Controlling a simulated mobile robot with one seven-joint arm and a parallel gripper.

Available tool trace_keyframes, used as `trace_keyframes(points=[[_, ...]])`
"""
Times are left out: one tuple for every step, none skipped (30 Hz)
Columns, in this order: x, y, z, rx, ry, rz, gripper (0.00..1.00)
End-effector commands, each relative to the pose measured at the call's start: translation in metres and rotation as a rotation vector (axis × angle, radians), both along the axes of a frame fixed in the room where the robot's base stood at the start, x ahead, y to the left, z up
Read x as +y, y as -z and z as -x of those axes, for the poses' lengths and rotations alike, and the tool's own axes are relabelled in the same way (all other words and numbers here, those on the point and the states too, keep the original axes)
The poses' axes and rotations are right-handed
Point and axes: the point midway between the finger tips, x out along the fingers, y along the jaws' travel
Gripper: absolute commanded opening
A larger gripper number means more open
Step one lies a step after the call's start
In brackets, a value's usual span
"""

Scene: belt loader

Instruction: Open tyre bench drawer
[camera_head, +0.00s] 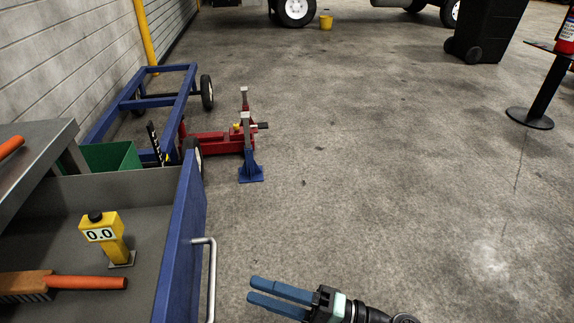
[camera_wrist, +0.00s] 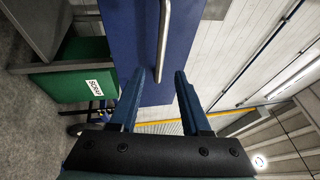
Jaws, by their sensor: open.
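The tyre bench drawer (camera_head: 150,190) is pulled out at the left of the head view, its grey inside exposed. Its blue front (camera_head: 180,235) carries a silver bar handle (camera_head: 212,275). Inside are a yellow gauge (camera_head: 107,240) reading 0.0 and a wire brush (camera_head: 85,283) with an orange handle. My gripper (camera_head: 251,290) is open and empty, to the right of the handle and apart from it. In the wrist view the blue front (camera_wrist: 200,30) and the handle (camera_wrist: 163,45) show ahead of my open fingers (camera_wrist: 160,75). The drawer's near end is cut off.
The bench top (camera_head: 40,145) overhangs the drawer at the left. A green box (camera_head: 110,157), a blue frame cart (camera_head: 150,100), a red jack (camera_head: 215,142) and a blue stand (camera_head: 250,165) stand beyond. The floor (camera_head: 380,180) to the right is clear.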

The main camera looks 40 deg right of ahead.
Motion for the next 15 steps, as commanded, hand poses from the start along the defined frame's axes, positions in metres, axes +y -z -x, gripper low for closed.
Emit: trace_keyframes(points=[[-0.006, 0.000, 0.008, 0.000, 0.003, -0.001, 0.47], [-0.008, 0.001, 0.012, 0.000, 0.004, -0.001, 0.47], [-0.011, 0.003, 0.017, 0.000, 0.003, -0.001, 0.47], [-0.013, 0.004, 0.020, 0.000, 0.003, -0.001, 0.47], [-0.014, 0.004, 0.023, -0.001, 0.002, -0.001, 0.47], [-0.016, 0.005, 0.026, -0.001, 0.002, -0.001, 0.47], [-0.017, 0.006, 0.027, -0.001, 0.002, -0.001, 0.47], [-0.018, 0.006, 0.029, -0.001, 0.001, -0.001, 0.47], [-0.018, 0.006, 0.030, 0.000, 0.000, 0.000, 0.47], [-0.018, 0.007, 0.031, 0.000, -0.001, 0.000, 0.47], [-0.019, 0.007, 0.031, 0.000, -0.001, 0.000, 0.47], [-0.019, 0.007, 0.032, 0.000, -0.001, 0.000, 0.47], [-0.019, 0.007, 0.032, 0.000, -0.001, 0.000, 0.47], [-0.019, 0.007, 0.032, 0.000, -0.001, 0.000, 0.47], [-0.019, 0.007, 0.032, 0.000, -0.001, 0.000, 0.47]])
